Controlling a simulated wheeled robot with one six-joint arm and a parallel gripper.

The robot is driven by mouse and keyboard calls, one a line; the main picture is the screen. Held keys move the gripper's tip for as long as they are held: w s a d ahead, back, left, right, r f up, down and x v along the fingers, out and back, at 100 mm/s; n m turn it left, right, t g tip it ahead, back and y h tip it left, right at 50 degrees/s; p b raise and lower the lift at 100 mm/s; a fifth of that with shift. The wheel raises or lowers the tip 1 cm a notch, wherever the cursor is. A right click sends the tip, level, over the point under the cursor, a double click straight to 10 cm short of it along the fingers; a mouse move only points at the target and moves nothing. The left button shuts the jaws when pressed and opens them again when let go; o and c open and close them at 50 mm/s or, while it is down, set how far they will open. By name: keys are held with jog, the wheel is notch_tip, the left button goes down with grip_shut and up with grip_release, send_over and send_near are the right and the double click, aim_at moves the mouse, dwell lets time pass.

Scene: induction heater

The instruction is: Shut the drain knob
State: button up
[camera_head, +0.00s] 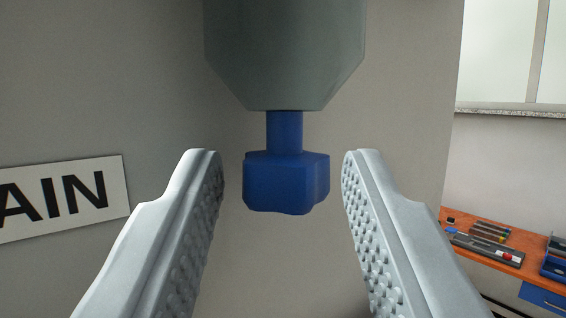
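The drain knob (286,183) is blue and lobed, on a short blue stem (285,132) under a grey-green body (285,50) with a tapered lower end. My gripper (283,165) is open. Its two pale, studded fingers stand to the left and right of the knob with a visible gap on each side. Neither finger appears to touch the knob. How far the fingertips are from the knob in depth is hard to tell. The knob's far side is hidden.
A white sign (62,197) reading "AIN" is on the grey wall at left. At right, an orange workbench (520,240) holds tools and a blue bin, below a window (500,50) with a stone sill. The space below the knob is clear.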

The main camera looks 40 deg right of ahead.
jog(key=c, duration=0.7)
jog(key=shift+h, duration=0.3)
jog(key=m+g+h, duration=0.2)
jog(key=shift+w+a+g, duration=0.2)
jog(key=shift+g, duration=0.2)
jog(key=shift+w+a+m+g+h, duration=0.1)
jog(key=shift+w+m+g+h, duration=0.05)
jog(key=shift+m+g+h, duration=1.15)
jog(key=shift+w+a+m+g+h, duration=0.1)
jog(key=shift+m+g+h, duration=0.65)
jog(key=shift+g, duration=0.95)
jog(key=shift+g+h, duration=0.35)
jog(key=shift+g, duration=0.05)
jog(key=o, duration=0.7)
